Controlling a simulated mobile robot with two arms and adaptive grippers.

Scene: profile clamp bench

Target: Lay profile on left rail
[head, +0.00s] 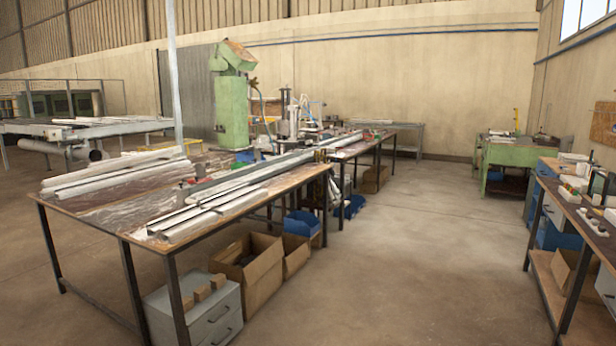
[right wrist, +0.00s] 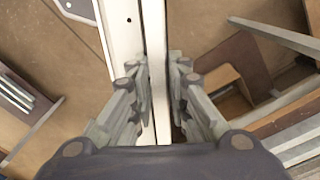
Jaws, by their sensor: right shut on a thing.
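In the right wrist view, my right gripper (right wrist: 163,75) is shut on a long, narrow, pale profile (right wrist: 155,25). The profile runs between the fingers from the top edge down towards the palm. A wider white strip with a dark hole (right wrist: 122,30) lies just left of it, almost parallel; I cannot tell whether it is the left rail. Whether the profile touches this strip is unclear. In the head view, several long silvery profiles (head: 215,205) lie on the front workbench (head: 105,222). Neither gripper shows in the head view, and my left gripper is in neither view.
A green machine (head: 232,100) stands behind the benches. Cardboard boxes (head: 250,280) and a grey drawer unit (head: 195,312) sit under the front bench. Another bench (head: 545,260) stands at the right. The floor (head: 430,250) between the benches is clear.

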